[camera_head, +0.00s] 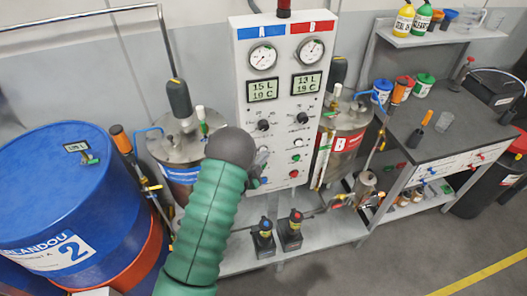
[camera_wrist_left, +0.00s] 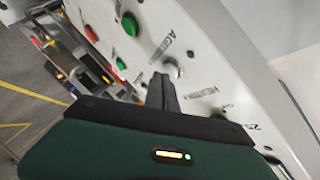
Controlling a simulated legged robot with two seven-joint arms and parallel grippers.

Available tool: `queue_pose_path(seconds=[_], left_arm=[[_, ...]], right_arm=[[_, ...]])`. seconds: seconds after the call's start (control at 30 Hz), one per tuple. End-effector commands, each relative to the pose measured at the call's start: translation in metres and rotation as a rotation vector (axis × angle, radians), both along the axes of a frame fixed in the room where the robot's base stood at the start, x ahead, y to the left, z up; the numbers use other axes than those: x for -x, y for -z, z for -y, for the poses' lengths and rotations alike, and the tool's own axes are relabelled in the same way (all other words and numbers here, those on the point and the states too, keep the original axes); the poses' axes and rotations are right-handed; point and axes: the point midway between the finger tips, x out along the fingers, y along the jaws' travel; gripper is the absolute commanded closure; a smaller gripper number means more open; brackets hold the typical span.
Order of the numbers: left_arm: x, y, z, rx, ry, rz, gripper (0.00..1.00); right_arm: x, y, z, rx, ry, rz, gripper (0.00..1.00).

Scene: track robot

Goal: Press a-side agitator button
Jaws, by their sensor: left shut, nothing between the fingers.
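The white control panel (camera_head: 284,92) has a blue A header (camera_head: 262,33) on its left half and a red B header (camera_head: 312,28) on its right. My left gripper (camera_head: 263,158) is in front of the panel's lower A side, mostly hidden behind my dark wrist and green sleeve. In the left wrist view its fingers (camera_wrist_left: 162,88) are shut and empty, pointing at the panel face. A pale round button (camera_wrist_left: 172,68) is just beyond the fingertips, slightly right, beside lettering that seems to begin "AGI". I cannot tell whether they touch. My right gripper is not in view.
On the B side are a white button (camera_head: 297,142), a green button (camera_head: 296,158) and a red button (camera_head: 294,174). A blue drum (camera_head: 60,185) stands at left. Metal tanks flank the panel. A dark-topped workbench (camera_head: 440,125) stands at right.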

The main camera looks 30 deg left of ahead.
Motion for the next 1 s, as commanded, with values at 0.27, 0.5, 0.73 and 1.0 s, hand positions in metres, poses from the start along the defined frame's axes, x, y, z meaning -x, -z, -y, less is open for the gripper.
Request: queue_pose_path(seconds=[0.27,0.5,0.73,1.0], left_arm=[[0.011,0.000,0.014,0.001,0.001,-0.002,1.00],[0.030,0.001,0.036,0.001,0.002,-0.003,1.00],[0.039,0.000,0.046,0.000,0.001,-0.001,1.00],[0.039,0.000,0.046,0.000,0.001,-0.001,1.00]], right_arm=[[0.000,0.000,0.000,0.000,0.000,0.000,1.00],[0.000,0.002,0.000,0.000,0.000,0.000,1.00],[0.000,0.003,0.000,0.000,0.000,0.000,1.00],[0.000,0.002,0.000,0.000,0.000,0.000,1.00]])
